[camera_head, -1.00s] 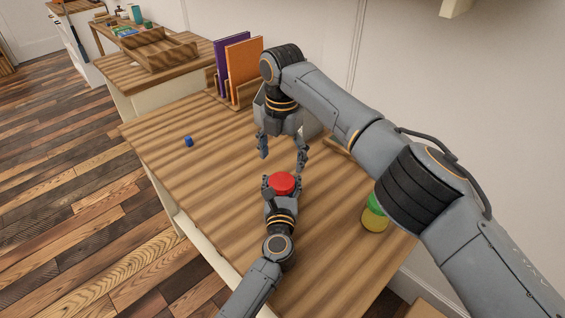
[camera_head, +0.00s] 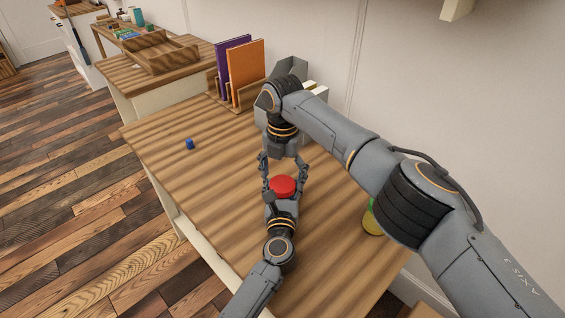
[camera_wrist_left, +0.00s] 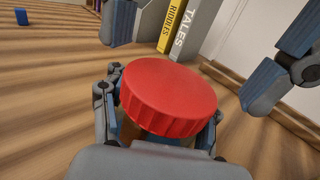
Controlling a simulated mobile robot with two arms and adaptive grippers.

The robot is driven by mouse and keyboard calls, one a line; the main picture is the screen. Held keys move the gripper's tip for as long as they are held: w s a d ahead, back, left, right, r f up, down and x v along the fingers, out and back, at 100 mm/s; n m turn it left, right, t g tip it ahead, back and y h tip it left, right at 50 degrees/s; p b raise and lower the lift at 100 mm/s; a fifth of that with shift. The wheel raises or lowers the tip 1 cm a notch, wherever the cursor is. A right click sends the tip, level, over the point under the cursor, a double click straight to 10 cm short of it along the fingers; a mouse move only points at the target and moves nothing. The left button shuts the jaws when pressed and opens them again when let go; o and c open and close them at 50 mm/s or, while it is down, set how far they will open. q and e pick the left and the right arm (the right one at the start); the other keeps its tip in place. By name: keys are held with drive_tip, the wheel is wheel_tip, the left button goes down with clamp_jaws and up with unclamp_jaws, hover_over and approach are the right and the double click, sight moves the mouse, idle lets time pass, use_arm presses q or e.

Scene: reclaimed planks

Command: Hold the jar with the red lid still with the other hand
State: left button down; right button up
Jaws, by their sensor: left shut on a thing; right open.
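The jar with the red lid (camera_head: 283,185) stands on the wooden table, and its body is mostly hidden. Its red lid (camera_wrist_left: 168,95) fills the middle of the left wrist view. My left gripper (camera_head: 281,193) is shut around the jar from the near side, below the lid. My right gripper (camera_head: 282,170) is open and points down from above, just behind the lid. Its two fingers also show in the left wrist view (camera_wrist_left: 200,55), spread on either side beyond the lid, with no visible contact.
A small blue block (camera_head: 189,144) lies at the table's left. A yellow jar (camera_head: 371,222) is partly hidden behind my right arm.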

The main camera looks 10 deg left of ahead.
drive_tip(key=shift+f, duration=0.8)
drive_tip(key=shift+c, duration=0.5)
drive_tip(key=c, duration=1.1)
drive_tip(key=m, duration=0.3)
drive_tip(key=shift+m, duration=0.3)
drive_tip(key=o, duration=1.3)
drive_tip(key=shift+r, duration=0.1)
